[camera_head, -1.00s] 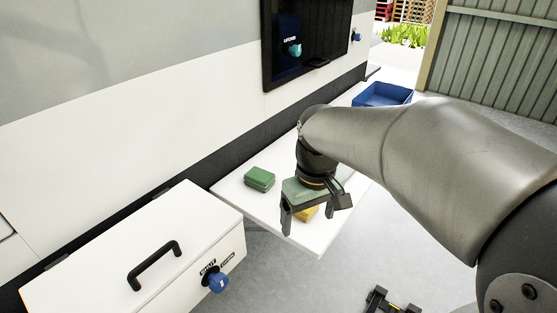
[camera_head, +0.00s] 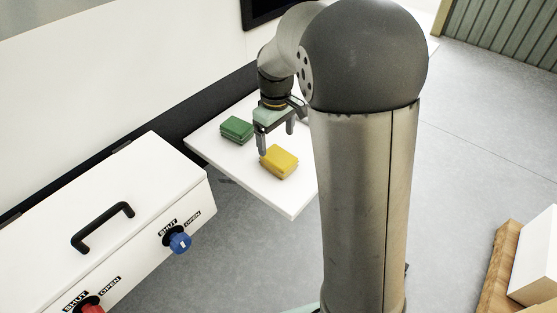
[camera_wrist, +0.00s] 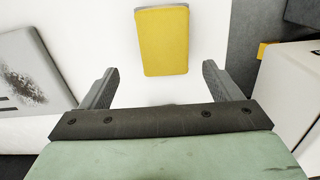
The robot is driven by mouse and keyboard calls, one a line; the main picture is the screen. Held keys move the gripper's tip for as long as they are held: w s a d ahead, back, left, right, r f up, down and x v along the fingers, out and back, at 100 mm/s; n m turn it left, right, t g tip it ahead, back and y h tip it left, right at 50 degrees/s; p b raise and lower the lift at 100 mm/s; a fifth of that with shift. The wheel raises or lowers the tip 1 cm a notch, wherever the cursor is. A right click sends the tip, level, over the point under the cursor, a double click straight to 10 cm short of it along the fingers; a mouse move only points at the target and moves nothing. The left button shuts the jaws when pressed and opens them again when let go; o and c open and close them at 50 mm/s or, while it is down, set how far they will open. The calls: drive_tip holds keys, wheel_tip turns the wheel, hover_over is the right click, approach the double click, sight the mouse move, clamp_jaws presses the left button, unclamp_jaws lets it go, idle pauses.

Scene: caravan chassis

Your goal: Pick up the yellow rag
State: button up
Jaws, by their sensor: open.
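The yellow rag (camera_head: 279,161) is a folded pad lying on the white shelf (camera_head: 290,203), near its front edge. In the wrist view the yellow rag (camera_wrist: 163,41) shows at the top centre, ahead of the fingertips and lined up between them. My gripper (camera_head: 275,142) is open and empty, above the shelf and just behind the rag in the head view. Both fingers also show in the wrist view (camera_wrist: 159,84), one to each side, apart from the rag. My arm hides the right part of the shelf in the head view.
A green folded pad (camera_head: 237,128) lies on the shelf left of my gripper. A white box with a black handle (camera_head: 103,226) and knobs stands at the lower left. The white wall (camera_head: 130,80) rises behind the shelf. A wooden piece (camera_head: 500,270) is at lower right.

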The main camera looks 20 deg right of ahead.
sight(274, 153)
drive_tip(key=shift+s+a+f+p, duration=0.1)
drive_tip(key=shift+a+f+p, duration=0.15)
drive_tip(key=shift+f, duration=1.35)
drive_tip(key=shift+a+f+p, duration=0.1)
drive_tip(key=shift+f+p, duration=0.1)
drive_tip(key=shift+f, duration=1.35)
drive_tip(key=shift+c, duration=0.4)
drive_tip(key=c, duration=1)
